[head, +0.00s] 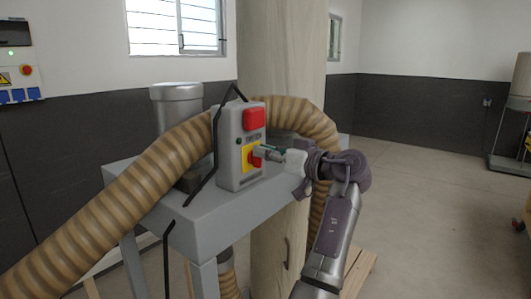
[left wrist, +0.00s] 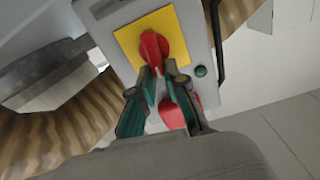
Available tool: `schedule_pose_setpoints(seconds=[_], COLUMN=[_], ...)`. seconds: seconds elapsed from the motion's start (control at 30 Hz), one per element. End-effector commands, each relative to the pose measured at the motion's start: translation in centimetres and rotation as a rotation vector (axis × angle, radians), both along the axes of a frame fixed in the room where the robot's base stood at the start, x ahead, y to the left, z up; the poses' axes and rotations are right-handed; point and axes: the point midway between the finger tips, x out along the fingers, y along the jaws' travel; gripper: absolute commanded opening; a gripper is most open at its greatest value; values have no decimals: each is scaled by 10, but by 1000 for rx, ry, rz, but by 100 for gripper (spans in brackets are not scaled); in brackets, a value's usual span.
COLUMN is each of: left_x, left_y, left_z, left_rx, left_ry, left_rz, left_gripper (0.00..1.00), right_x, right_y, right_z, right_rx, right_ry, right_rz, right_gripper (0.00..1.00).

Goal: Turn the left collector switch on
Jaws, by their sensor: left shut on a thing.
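A grey switch box (head: 228,165) stands upright on a grey metal table. Its red rotary knob (left wrist: 153,46) sits on a yellow plate (left wrist: 130,40), which also shows in the head view (head: 246,160). My left gripper (left wrist: 160,72) has green-sided fingers and is shut on the knob, its fingertips at the knob's near end. In the head view my left gripper (head: 263,154) reaches the box from the right and hides part of the knob. A large red button (head: 254,118) is above the plate. My right gripper is not in view.
A ribbed tan hose (head: 130,205) arches behind the box beside a tall pale cylinder (head: 280,60). A black cable (head: 201,188) runs along the box. The grey table (head: 205,222) is close below.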

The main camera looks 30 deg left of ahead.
Motion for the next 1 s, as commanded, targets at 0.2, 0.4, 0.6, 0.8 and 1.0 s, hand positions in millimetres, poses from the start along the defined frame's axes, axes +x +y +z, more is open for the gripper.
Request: schedule_pose_setpoints(seconds=[0.2,0.4,0.6,0.8,1.0], left_x=[4,8,11,14,17], left_y=[0,0,0,0,-1], left_z=[1,0,-2,-4,-7], left_rx=[15,30,46,62,77], left_ry=[170,360,549,739,929], left_rz=[0,1,1,0,0], left_gripper=[0,0,0,0,0], right_x=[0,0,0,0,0], right_y=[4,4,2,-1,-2], right_z=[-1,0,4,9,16], right_rx=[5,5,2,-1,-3], right_ry=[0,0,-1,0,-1], right_rz=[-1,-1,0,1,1], right_gripper=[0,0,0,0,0])
